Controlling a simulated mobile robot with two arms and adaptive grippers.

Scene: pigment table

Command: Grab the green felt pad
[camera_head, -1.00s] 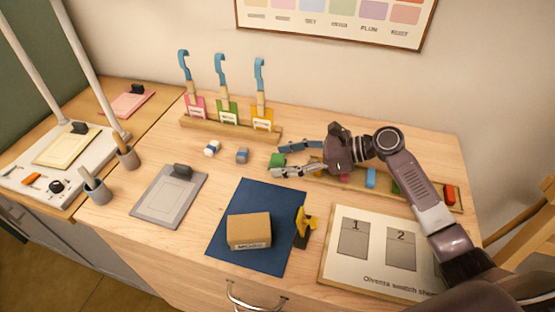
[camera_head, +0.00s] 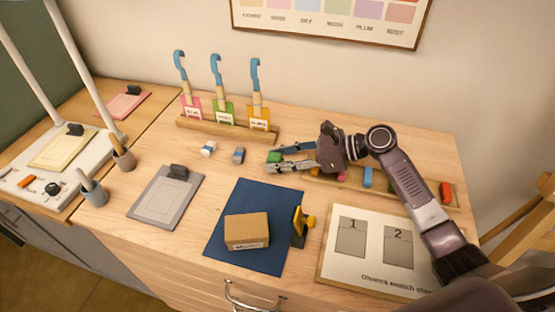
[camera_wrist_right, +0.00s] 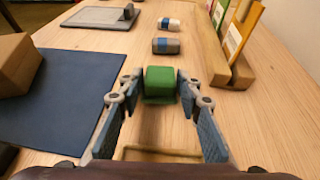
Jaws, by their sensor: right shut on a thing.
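The green felt pad (camera_head: 273,156) is a small green block near the middle of the table, left of a long wooden rack. In the right wrist view the green felt pad (camera_wrist_right: 160,82) sits between the fingertips of my right gripper (camera_wrist_right: 160,88). My right gripper (camera_head: 279,158) reaches in from the right, low over the table, and is shut on the pad by its sides. In the head view the fingers partly cover the pad. I cannot tell whether it touches the table. My left gripper does not show.
Behind the pad stands a wooden rack (camera_head: 196,126) with several blue-handled tools. Two small blocks, white-blue (camera_head: 208,149) and grey-blue (camera_head: 239,155), lie to the left. The wooden rack (camera_head: 430,195) under my arm holds coloured blocks. A blue mat (camera_head: 225,250) with a cardboard box (camera_head: 247,231) lies in front.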

